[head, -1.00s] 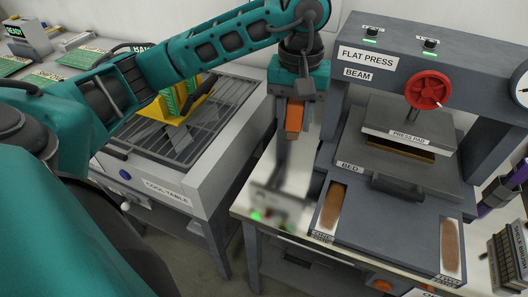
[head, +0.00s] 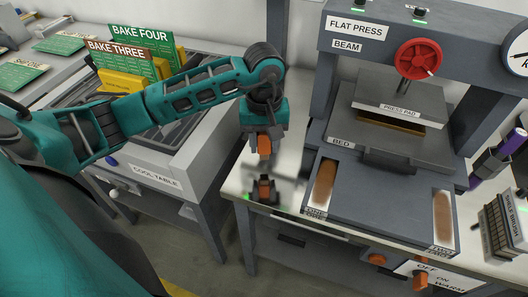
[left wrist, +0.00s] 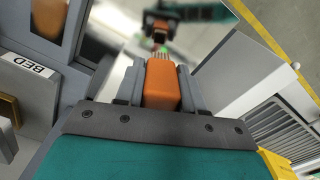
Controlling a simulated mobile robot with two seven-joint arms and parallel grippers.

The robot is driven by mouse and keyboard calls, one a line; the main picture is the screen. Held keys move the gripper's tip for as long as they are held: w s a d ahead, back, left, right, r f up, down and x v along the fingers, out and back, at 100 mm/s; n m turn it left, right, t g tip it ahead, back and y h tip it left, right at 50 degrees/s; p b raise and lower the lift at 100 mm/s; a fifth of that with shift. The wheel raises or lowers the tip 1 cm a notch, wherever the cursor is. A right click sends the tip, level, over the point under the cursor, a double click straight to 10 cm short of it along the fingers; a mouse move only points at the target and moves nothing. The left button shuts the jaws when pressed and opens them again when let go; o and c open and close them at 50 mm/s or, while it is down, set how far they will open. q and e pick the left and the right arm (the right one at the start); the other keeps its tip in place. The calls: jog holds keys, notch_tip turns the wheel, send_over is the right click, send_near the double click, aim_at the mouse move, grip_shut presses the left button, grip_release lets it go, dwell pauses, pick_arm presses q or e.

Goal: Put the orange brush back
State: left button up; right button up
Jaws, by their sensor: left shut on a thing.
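The orange brush (head: 264,145) is between the fingers of my left gripper (head: 264,153). In the left wrist view it shows as an orange block (left wrist: 162,84) between the two grey fingers. The gripper points down above the pale, shiny bench top (head: 236,187), left of the press. A mirrored image of the gripper and orange piece shows in that surface below it. A gap appears between brush and surface. My right gripper is not in view.
The flat press bed (head: 360,158) stands close on the right, with brown ovals in slots (head: 325,183) at its front. The cool table (head: 155,179) with upright cards (head: 137,52) lies left, across a gap. A ribbed grey block (head: 505,225) sits far right.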

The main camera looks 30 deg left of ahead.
aim_at(264, 153)
pick_arm(q)
jog(key=shift+f, duration=1.95)
jog(key=shift+f, duration=0.15)
jog(key=o, duration=0.6)
jog(key=shift+b, duration=0.35)
jog(key=o, duration=0.4)
jog(key=shift+o, duration=0.2)
jog(key=shift+r+p, duration=0.25)
jog(key=shift+p, duration=0.1)
notch_tip(264, 153, up, 12)
jog(key=shift+f, duration=0.1)
